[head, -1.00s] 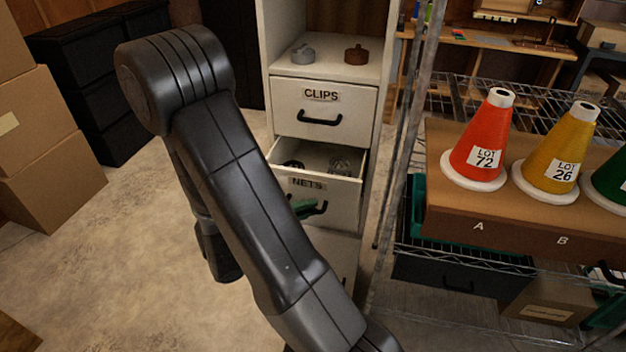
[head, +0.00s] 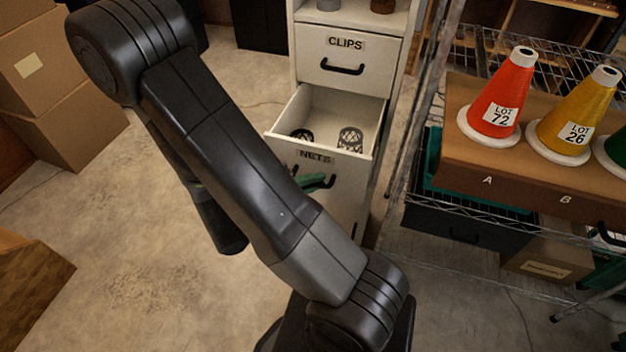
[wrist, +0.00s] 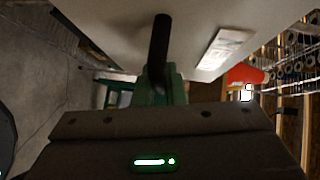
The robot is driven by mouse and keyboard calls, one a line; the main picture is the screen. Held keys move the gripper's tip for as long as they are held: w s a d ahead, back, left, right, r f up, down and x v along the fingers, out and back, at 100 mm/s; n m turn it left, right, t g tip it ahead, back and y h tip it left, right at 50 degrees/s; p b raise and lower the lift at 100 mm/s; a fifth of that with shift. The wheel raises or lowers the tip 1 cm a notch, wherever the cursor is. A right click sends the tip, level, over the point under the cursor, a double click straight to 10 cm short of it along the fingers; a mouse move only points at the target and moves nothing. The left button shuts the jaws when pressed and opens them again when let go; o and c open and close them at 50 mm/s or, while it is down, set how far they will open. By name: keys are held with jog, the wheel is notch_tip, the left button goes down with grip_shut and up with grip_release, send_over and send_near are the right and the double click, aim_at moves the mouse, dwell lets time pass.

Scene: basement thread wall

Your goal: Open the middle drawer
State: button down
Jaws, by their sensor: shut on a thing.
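The middle drawer (head: 362,165), labelled NETS, stands pulled out of the white cabinet (head: 385,75). Two dark net-like items (head: 349,138) lie inside it. My gripper (head: 312,180), with green fingertips, is at the drawer's black handle and shut on it. My arm hides the left part of the drawer front and much of the gripper. In the wrist view the dark handle (wrist: 160,50) runs into the green fingers (wrist: 158,88), with the pale drawer front and its label (wrist: 222,48) behind.
The CLIPS drawer (head: 372,60) above is closed. A wire shelf with a brown box (head: 462,175) and traffic cones (head: 500,95) stands close on the right. Cardboard boxes (head: 60,85) stand at the left. The floor (head: 140,240) between is clear.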

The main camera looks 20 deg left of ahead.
jog(key=c, duration=1.8)
grip_release()
jog(key=shift+o, duration=0.2)
jog(key=shift+a, duration=0.1)
jog(key=v, duration=1.3)
jog(key=shift+s+a, duration=0.15)
jog(key=shift+s, duration=0.2)
jog(key=shift+r, duration=0.1)
jog(key=x, duration=1.4)
jog(key=shift+a, duration=0.1)
